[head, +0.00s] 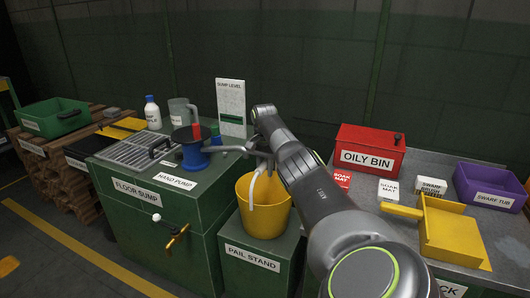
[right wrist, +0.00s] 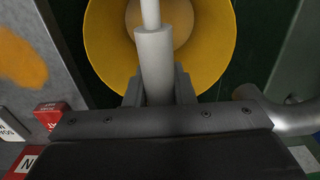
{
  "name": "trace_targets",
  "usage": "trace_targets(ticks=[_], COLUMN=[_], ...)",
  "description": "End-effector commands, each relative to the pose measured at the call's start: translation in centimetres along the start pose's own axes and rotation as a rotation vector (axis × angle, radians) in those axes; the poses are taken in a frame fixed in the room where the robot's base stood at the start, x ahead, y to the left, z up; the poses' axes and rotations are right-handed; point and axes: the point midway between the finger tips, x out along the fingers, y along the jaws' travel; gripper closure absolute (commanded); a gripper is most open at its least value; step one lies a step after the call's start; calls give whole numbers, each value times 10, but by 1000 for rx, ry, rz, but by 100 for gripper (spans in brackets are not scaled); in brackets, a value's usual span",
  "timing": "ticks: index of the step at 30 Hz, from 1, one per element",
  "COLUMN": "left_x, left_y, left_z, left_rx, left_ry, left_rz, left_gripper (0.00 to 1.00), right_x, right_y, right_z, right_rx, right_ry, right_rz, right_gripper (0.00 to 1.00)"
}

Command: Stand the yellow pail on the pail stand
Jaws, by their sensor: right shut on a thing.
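The yellow pail (head: 270,208) is upright over the green pail stand (head: 252,262), near its front edge. I cannot tell whether its base touches the stand's top. My right gripper (head: 264,164) is above the pail, shut on its white handle (head: 252,190), which stands up from the rim. In the right wrist view the two dark fingers (right wrist: 157,88) hold the handle's thick pale grip (right wrist: 153,55). The open mouth of the pail (right wrist: 105,40) lies beyond and below it. My left gripper is not in view.
The floor sump (head: 170,225) with the blue hand pump (head: 193,158) stands close on the left; the pump's grey arm reaches toward the pail. On the right, a bench holds the red oily bin (head: 368,152), a yellow scoop-like pan (head: 450,230) and a purple swarf tub (head: 490,188).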

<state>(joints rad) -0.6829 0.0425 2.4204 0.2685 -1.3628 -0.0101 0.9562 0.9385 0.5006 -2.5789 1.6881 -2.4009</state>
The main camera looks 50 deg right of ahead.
Motion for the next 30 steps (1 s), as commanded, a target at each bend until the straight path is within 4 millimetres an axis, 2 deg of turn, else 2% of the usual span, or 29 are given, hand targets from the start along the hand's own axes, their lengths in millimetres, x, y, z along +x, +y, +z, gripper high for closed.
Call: trace_targets(ticks=[9, 10, 15, 24, 26, 30], left_x=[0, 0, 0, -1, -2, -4], left_y=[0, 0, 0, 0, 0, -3], left_z=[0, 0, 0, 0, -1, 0], left_rx=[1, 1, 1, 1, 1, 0], left_ry=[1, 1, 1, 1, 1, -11], left_rz=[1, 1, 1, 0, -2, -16], left_gripper=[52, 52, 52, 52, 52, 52], right_x=[0, 0, 0, 0, -5, -27], right_y=[0, 0, 0, 0, 0, 0], right_z=[0, 0, 0, 0, 0, 0], right_rx=[0, 0, 0, 0, 0, 0], right_ry=[1, 1, 0, -1, 0, 2], right_rz=[-1, -1, -1, 1, 0, -2], right_gripper=[100, 74, 52, 52, 52, 52])
